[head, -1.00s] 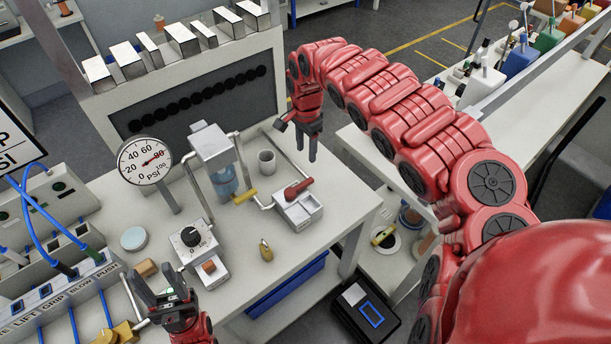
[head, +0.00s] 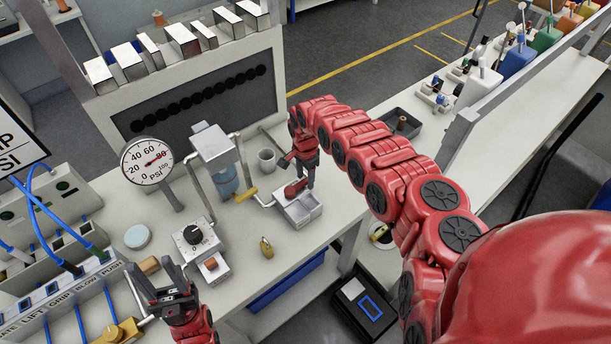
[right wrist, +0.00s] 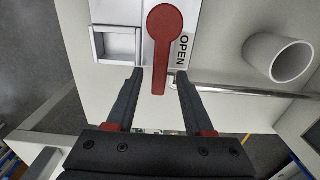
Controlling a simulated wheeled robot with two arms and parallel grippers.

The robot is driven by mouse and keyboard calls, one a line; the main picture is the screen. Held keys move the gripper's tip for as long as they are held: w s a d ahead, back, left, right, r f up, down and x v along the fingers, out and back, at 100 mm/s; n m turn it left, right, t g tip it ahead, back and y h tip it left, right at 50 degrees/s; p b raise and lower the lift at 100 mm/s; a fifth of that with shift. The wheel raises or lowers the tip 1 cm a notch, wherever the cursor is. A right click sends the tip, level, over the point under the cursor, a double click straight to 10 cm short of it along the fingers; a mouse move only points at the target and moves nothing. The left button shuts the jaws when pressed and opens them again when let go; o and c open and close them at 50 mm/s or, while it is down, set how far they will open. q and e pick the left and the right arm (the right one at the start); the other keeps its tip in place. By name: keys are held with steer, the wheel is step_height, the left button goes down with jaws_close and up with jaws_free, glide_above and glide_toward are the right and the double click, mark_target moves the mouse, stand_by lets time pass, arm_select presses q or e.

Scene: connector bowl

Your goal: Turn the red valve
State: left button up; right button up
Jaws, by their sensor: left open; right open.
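The red valve (right wrist: 164,45) is a lever with a round hub, on a light box (head: 304,211) in the head view. In the right wrist view its handle points toward my right gripper (right wrist: 157,74), and the word OPEN is printed beside it. The handle's end lies between the two open fingers, with a gap on each side. In the head view my right gripper (head: 305,180) is over the valve (head: 294,188) and partly hides it. My left gripper (head: 165,285) is open and empty at the lower left, near the dial box.
A grey cup (right wrist: 291,62) stands beside the valve box. A pressure gauge (head: 147,161), a dial box (head: 195,237), a brass padlock (head: 266,247) and a pale round disc (head: 137,237) stand on the bench. Bare bench top lies right of the padlock.

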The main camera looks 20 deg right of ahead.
steer(key=shift+f, duration=0.1)
jaws_close()
stand_by(1.4)
